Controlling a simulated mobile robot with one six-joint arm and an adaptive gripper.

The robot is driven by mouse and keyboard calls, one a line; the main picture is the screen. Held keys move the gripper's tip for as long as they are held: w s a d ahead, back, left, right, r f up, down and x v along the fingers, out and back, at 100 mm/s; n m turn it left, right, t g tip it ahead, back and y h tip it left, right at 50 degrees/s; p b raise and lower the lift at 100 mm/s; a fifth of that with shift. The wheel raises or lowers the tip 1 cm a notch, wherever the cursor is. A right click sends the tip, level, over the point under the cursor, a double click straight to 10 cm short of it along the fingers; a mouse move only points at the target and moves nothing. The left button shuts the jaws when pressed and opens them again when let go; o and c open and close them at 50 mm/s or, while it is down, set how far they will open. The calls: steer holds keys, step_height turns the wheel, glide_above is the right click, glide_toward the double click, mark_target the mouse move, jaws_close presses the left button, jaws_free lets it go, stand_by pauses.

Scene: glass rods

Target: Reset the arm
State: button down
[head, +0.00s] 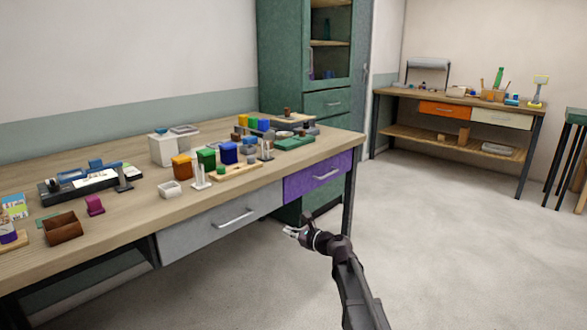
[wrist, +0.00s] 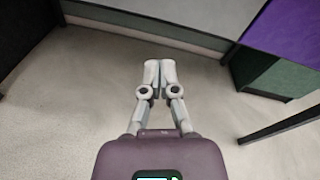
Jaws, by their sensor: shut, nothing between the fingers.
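My gripper (head: 288,232) is at the end of my arm, low in front of the long workbench and below the level of its top. In the wrist view my gripper (wrist: 160,64) shows both grey fingers together at the tips, shut and empty. It points toward the space under the bench, with bare floor around it. In the head view it is apart from the grey drawer (head: 222,221) and the purple drawer (head: 318,175). Both drawers look closed.
The workbench top (head: 140,205) holds many small blocks, boxes and trays. A green cabinet (head: 300,65) stands behind its far end. A second bench (head: 455,99) stands at the back right, with a green stool (head: 576,116) beside it. The floor (head: 440,250) is clear on the right.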

steer(key=s+d+f+n+g+h, duration=0.3)
steer(key=s+f+n, duration=0.3)
steer(key=s+n, duration=0.1)
steer(key=s+d+f+n+g+h, duration=0.2)
steer(key=s+d+f+n+g, duration=0.1)
steer(key=s+f+n, duration=0.4)
steer(key=s+d+f+n+g+h, duration=0.35)
steer(key=s+d+n+h, duration=0.5)
steer(key=s+d, duration=0.6)
step_height(320, 180, up, 37)
steer(key=a+p, duration=0.2)
steer(key=p, duration=3.5)
steer(key=shift+s+g, duration=0.35)
steer(key=shift+s, duration=0.1)
steer(key=shift+y, duration=0.25)
